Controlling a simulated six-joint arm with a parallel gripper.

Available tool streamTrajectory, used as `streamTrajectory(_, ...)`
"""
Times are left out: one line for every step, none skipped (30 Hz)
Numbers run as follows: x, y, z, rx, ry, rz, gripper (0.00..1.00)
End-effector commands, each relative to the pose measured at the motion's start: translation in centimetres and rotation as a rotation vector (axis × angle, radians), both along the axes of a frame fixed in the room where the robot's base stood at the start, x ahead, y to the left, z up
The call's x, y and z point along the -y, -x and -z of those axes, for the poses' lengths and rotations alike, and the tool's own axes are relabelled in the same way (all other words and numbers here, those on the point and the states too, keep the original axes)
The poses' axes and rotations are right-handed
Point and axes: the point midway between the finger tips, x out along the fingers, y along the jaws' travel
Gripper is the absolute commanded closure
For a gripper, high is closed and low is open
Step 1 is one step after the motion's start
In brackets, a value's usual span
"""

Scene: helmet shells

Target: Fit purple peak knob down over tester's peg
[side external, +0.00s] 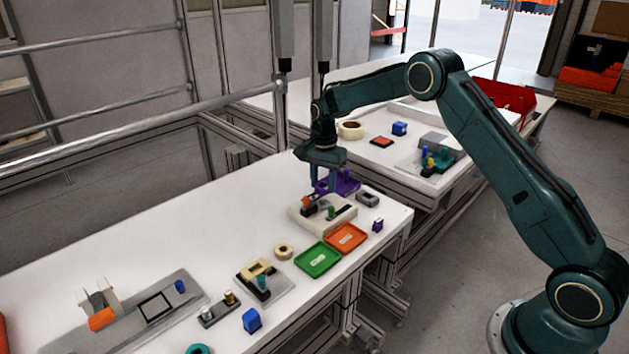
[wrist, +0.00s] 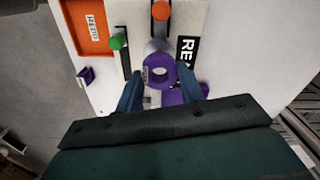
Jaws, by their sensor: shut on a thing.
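My gripper (wrist: 161,74) is shut on the purple peak knob (wrist: 158,64), a ring-like piece seen between the two fingers in the wrist view. In the side view my gripper (side external: 318,183) points down at the back of the cream tester (side external: 345,213), and the knob (side external: 321,187) is partly hidden by the fingers. The tester also shows in the wrist view (wrist: 194,18), with an orange knob (wrist: 161,11), a green knob (wrist: 118,41) and a grey cylinder just beyond the purple knob. I cannot make out the peg or whether the knob touches it.
A purple piece (side external: 346,184) lies behind the tester. A grey part (side external: 367,198) and a small purple block (side external: 378,224) are to its right. Orange (side external: 346,237) and green (side external: 317,259) trays sit in front. Bare table lies to the left.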

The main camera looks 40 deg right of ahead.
Motion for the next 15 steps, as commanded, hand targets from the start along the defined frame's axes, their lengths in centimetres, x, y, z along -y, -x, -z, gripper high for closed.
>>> streamTrajectory(0.0, 0.0, 0.3, -0.001, -0.001, 0.000, 0.84)
streamTrajectory(0.0, 0.0, 0.5, -0.002, 0.000, 0.000, 0.84)
streamTrajectory(0.0, 0.1, 0.8, -0.002, 0.000, 0.000, 0.84)
streamTrajectory(0.0, 0.1, 1.1, -0.003, 0.000, 0.000, 0.84)
streamTrajectory(0.0, 0.1, 1.4, -0.003, 0.000, 0.000, 0.84)
streamTrajectory(0.0, 0.1, 1.9, -0.003, 0.000, 0.000, 0.84)
streamTrajectory(0.0, 0.1, 2.3, -0.003, 0.000, 0.000, 0.84)
streamTrajectory(0.0, 0.1, 2.7, -0.004, -0.001, 0.000, 0.84)
streamTrajectory(0.0, 0.1, 3.1, -0.003, 0.000, 0.000, 0.84)
streamTrajectory(0.0, 0.1, 3.4, -0.003, 0.000, 0.000, 0.84)
streamTrajectory(0.0, 0.1, 3.7, -0.002, 0.000, 0.000, 0.84)
streamTrajectory(0.0, 0.1, 4.0, -0.002, 0.000, 0.000, 0.84)
streamTrajectory(0.0, 0.1, 4.1, -0.002, 0.000, 0.000, 0.84)
streamTrajectory(0.0, 0.1, 4.2, -0.002, 0.000, 0.000, 0.84)
streamTrajectory(0.0, 0.1, 4.2, -0.002, 0.000, 0.000, 0.84)
